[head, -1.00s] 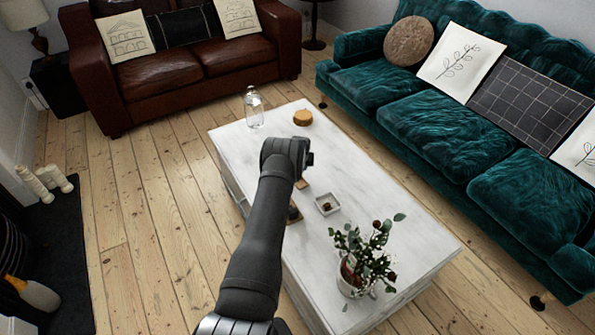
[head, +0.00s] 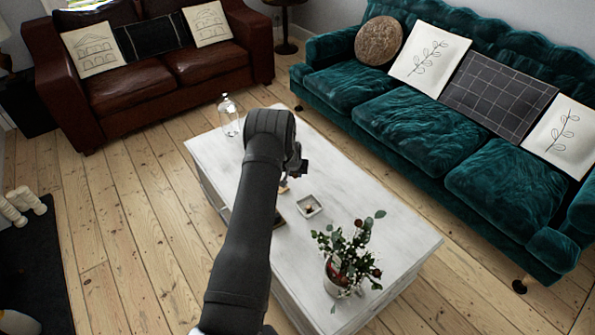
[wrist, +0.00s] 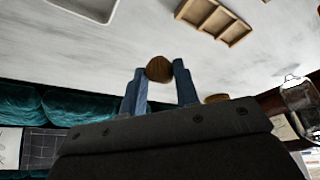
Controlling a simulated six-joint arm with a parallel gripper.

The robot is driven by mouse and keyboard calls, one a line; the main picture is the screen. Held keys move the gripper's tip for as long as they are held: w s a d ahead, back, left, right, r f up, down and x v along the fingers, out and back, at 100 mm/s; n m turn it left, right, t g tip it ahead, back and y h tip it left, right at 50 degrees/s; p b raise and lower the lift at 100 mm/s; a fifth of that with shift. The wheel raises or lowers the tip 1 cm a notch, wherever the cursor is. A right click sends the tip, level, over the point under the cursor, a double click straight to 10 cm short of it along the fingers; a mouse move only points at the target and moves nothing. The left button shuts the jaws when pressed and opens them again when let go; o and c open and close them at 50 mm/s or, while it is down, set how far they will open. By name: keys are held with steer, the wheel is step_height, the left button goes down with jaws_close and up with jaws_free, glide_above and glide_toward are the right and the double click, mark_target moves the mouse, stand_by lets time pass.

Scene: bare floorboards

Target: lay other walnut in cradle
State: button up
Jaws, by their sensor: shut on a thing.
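My gripper (wrist: 158,75) is shut on a round brown walnut (wrist: 159,67), which sits between the two blue fingertips in the wrist view. The gripper is above the white table. A pale wooden tray with compartments (wrist: 238,38), likely the cradle, lies on the table at the top of the wrist view, apart from the walnut. In the head view my arm hides the walnut and most of that tray; the gripper (head: 299,168) shows only in small part.
A potted plant (head: 338,275) is at the near end, a glass bottle (head: 229,115) at the far end. A round wooden thing (wrist: 216,98) shows behind the gripper.

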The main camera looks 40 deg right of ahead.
steer(key=s+a+f+m+g+y, duration=0.1)
steer(key=s+a+m+g+y, duration=0.2)
steer(key=a+m+g, duration=0.5)
steer(key=a+m, duration=0.7)
steer(key=m, duration=0.8)
steer(key=shift+s+a+m+g, duration=0.15)
steer(key=shift+s+m+g, duration=0.15)
steer(key=shift+s+m, duration=0.1)
steer(key=shift+f, duration=2.5)
steer(key=shift+f, duration=0.1)
steer(key=o, duration=1)
